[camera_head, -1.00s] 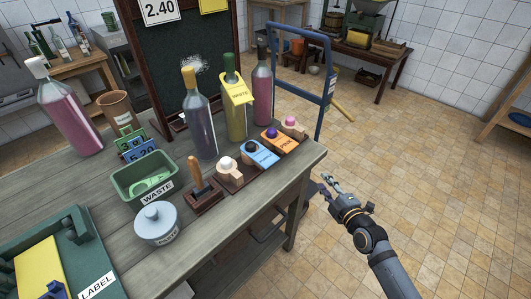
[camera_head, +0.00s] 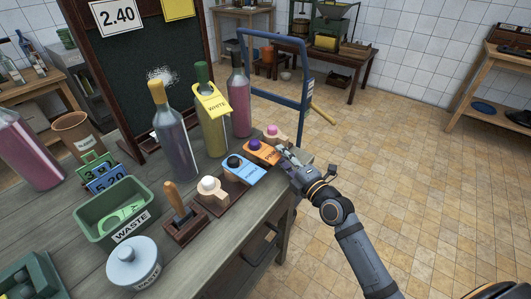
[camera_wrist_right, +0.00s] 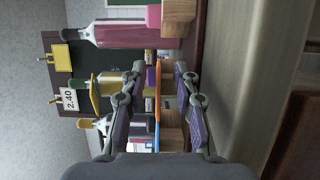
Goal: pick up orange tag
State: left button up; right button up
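The orange tag (camera_head: 266,154) lies on a wooden rack at the table's right edge, beside a purple-topped stamp (camera_head: 254,145). My right gripper (camera_head: 287,156) is just right of the tag, at the table edge and partly over its near end. In the right wrist view, the gripper (camera_wrist_right: 157,80) is open, and the orange tag (camera_wrist_right: 157,103) shows edge-on as a thin strip between its two apart fingers. I cannot tell whether a finger touches it. My left gripper is not in view.
A blue tag (camera_head: 245,170) lies left of the orange one, and a pink-topped stamp (camera_head: 272,132) stands behind. Bottles, including a yellow-green one (camera_head: 211,125) with a yellow tag, stand behind the rack. A blue cart handle (camera_head: 306,75) rises beyond the table. Floor at right is clear.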

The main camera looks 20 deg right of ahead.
aim_at(263, 151)
jog(key=shift+w+a, duration=0.2)
jog(key=shift+w, duration=0.3)
jog(key=shift+w+r, duration=0.15)
jog(key=shift+r, duration=0.05)
jog(key=p+x, duration=0.1)
jog(key=x, duration=0.3)
jog(key=shift+a+p, duration=0.1)
jog(key=shift+p, duration=0.25)
jog(key=shift+w+a+f, duration=0.1)
jog(key=shift+w+f, duration=0.05)
jog(key=shift+w, duration=0.2)
jog(key=shift+s, duration=0.1)
jog(key=shift+c, duration=0.6)
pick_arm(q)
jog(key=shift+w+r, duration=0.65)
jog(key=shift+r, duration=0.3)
pick_arm(e)
grip_shut()
